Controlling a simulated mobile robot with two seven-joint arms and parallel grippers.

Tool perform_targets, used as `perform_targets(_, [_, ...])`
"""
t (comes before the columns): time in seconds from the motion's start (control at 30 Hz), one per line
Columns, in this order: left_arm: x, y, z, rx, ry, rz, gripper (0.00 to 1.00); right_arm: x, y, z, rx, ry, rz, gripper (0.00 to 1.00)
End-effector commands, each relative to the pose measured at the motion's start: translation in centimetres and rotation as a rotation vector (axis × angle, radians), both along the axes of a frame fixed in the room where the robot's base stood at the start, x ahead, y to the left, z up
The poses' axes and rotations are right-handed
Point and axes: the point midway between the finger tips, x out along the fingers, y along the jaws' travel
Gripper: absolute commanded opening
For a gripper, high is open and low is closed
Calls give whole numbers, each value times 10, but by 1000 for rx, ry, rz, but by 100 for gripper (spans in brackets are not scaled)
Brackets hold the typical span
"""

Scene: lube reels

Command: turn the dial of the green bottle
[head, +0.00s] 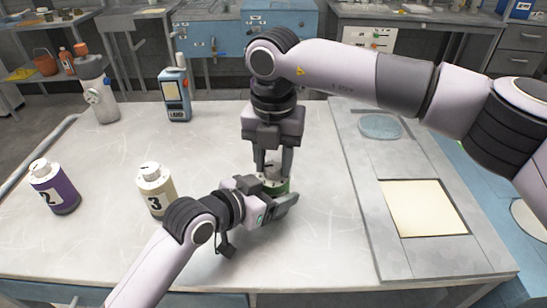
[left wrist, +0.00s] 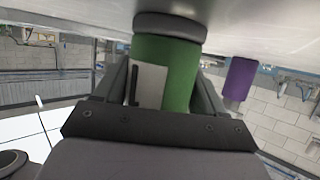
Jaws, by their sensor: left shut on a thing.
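The green bottle (head: 280,187) stands upright near the middle of the table, mostly hidden by my grippers. In the left wrist view the green bottle (left wrist: 181,75) shows a white label with a dark mark. My left gripper (head: 278,200) is shut on the bottle's body from the side. My right gripper (head: 272,168) points straight down over the bottle's top, with its fingers on either side of the pale cap and dial (head: 271,172). I cannot tell whether these fingers touch the dial.
A purple bottle (head: 59,193) marked 2 and a cream bottle (head: 155,200) marked 3 stand at the left. A blue-grey device (head: 177,107) and a white bottle (head: 101,103) stand at the back left. A grey panel (head: 355,150) with a round dish (head: 380,127) lies at the right.

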Motion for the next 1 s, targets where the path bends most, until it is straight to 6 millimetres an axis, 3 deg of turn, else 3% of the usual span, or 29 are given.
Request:
perform_targets(0.03, [0,0,0,0,0,0,29,0,0,0,0,0,0,23])
perform_targets(0.1, [0,0,0,0,0,0,29,0,0,0,0,0,0,5])
perform_targets(0.57, [0,0,0,0,0,1,29,0,0,1,-1,0,95,5])
perform_targets(1.0, [0,0,0,1,0,1,29,0,1,1,-1,0,470,5])
